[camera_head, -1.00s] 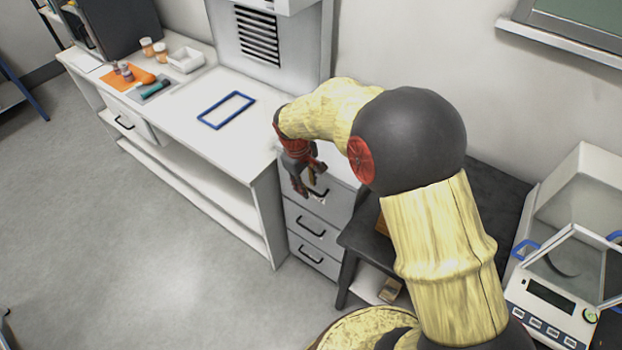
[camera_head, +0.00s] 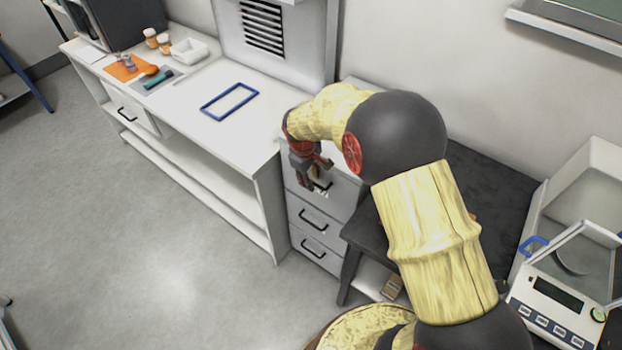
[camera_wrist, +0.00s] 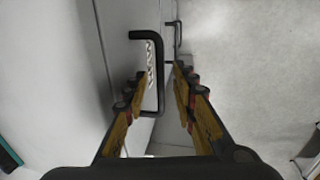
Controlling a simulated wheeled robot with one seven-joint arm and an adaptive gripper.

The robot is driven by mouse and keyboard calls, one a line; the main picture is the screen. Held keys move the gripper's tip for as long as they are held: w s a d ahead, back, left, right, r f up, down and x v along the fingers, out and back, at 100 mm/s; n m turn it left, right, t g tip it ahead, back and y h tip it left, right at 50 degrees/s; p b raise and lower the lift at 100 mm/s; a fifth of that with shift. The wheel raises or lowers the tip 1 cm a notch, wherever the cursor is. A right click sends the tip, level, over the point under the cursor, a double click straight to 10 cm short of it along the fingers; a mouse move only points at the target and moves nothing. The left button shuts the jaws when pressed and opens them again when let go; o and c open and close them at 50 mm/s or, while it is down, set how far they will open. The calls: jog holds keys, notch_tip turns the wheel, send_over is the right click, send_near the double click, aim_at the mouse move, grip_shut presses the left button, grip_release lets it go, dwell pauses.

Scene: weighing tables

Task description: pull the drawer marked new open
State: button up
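The grey drawer unit stands between the white bench and the dark table, with a stack of drawers. Its top drawer (camera_head: 345,197) looks closed, and my arm hides part of it. The top drawer's black handle (camera_wrist: 158,75) stands between my gripper's fingers in the wrist view. My gripper (camera_head: 316,179) is at this handle; the wrist view shows its two fingers (camera_wrist: 160,78) apart, one on each side of the bar, with a gap visible. Pale marks beside the handle on the drawer front are too small to read.
Lower drawers have handles (camera_head: 313,219) of their own. The white bench (camera_head: 215,145) on the left bears a blue frame (camera_head: 229,102). The dark table (camera_head: 490,180) is at the right, with a balance (camera_head: 555,295) near it. Floor before the drawers is clear.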

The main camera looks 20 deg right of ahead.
jog(key=shift+c, duration=0.2)
grip_shut()
dwell(0.7)
